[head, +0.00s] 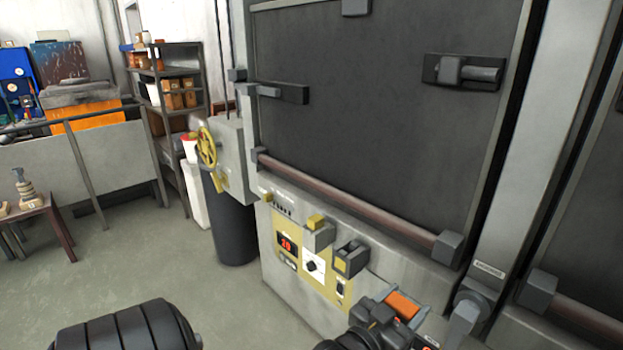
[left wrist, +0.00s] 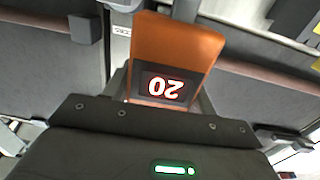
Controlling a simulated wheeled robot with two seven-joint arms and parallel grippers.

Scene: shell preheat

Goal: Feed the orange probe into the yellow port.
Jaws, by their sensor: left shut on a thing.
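The orange probe (head: 403,305) is between the grey fingers of my left gripper (head: 411,301), low and right of centre in the head view. My left gripper is shut on it. In the left wrist view the probe (left wrist: 190,45) fills the upper middle, and its small display reads an upside-down 20. A dark block with a yellow face (head: 341,264) sticks out of the furnace front, left of and apart from the probe. It looks like the yellow port. The probe's far end is hidden. My right gripper is not in view.
A grey block with a yellow top (head: 316,222) is beside the dark block. A yellow control panel (head: 318,272) with a red display is below them. The large furnace door (head: 370,110) and its brown bar (head: 345,205) are above. Open floor (head: 150,260) lies left.

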